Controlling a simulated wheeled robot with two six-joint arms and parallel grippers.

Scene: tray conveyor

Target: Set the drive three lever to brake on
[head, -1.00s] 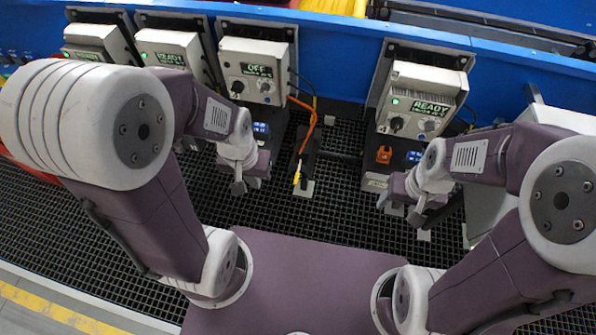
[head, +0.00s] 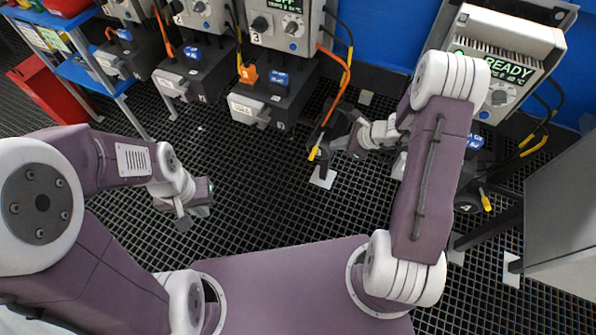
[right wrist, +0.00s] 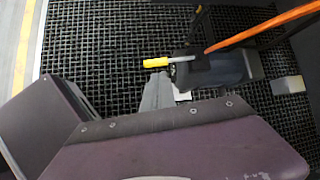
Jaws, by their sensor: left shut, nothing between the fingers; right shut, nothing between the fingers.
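The drive three control box (head: 283,28) bears a "3" and a dark screen that reads OFF. An orange cable curves down from it to a dark motor unit (head: 332,135). A yellow-tipped lever (head: 314,153) sticks out there; its grip (right wrist: 155,64) lies just beyond my right fingertips in the right wrist view. My right gripper (head: 345,152) is shut and empty beside the lever; I cannot tell whether they touch. Its fingers (right wrist: 157,92) show in the wrist view. My left gripper (head: 182,221) is shut and empty above the grating, left of the lever. The brake markings are unreadable.
The drive four box (head: 500,62) reads READY, with another yellow-tipped lever (head: 486,201) below it. A unit with orange and blue parts (head: 262,103) stands under box three. A grey cabinet (head: 562,205) stands at right. The grating (head: 255,190) in the middle is clear.

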